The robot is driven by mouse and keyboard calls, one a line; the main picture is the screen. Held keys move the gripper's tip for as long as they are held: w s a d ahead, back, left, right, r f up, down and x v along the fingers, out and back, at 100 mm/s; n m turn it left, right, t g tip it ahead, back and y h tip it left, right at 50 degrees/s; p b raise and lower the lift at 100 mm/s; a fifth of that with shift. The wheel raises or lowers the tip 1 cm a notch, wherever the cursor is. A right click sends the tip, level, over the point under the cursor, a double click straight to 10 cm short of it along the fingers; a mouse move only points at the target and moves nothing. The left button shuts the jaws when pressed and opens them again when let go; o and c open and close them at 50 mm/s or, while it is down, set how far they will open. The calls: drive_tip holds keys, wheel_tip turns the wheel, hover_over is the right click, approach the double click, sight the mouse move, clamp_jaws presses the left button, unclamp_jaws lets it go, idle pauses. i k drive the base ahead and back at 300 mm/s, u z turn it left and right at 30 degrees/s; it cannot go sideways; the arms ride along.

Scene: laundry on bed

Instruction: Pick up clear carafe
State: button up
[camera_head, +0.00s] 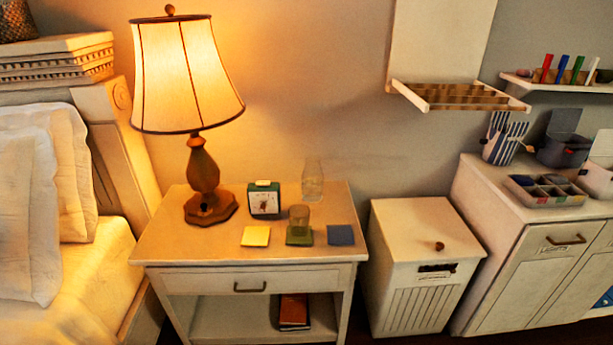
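The clear carafe (312,180) stands upright near the back right of the white nightstand (180,247). It is see-through, with a narrower neck and a wider body, and the wall shows through it. The glass and the carafe look apart. My gripper is not in view.
A lit lamp (190,80) and a small clock (264,199) stand left of the carafe. A yellow square (256,236) and a blue square (340,235) lie at the front. A white hamper (420,230) and a cabinet (500,225) are right; the bed (85,290) is left.

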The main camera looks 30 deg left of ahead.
sight(312, 175)
drive_tip(key=u, duration=0.45)
drive_tip(key=i, duration=1.5)
drive_tip(key=u, duration=0.45)
drive_tip(key=k, duration=0.85)
drive_tip(key=u, duration=0.2)
drive_tip(key=i, duration=0.85)
drive_tip(key=u, duration=0.15)
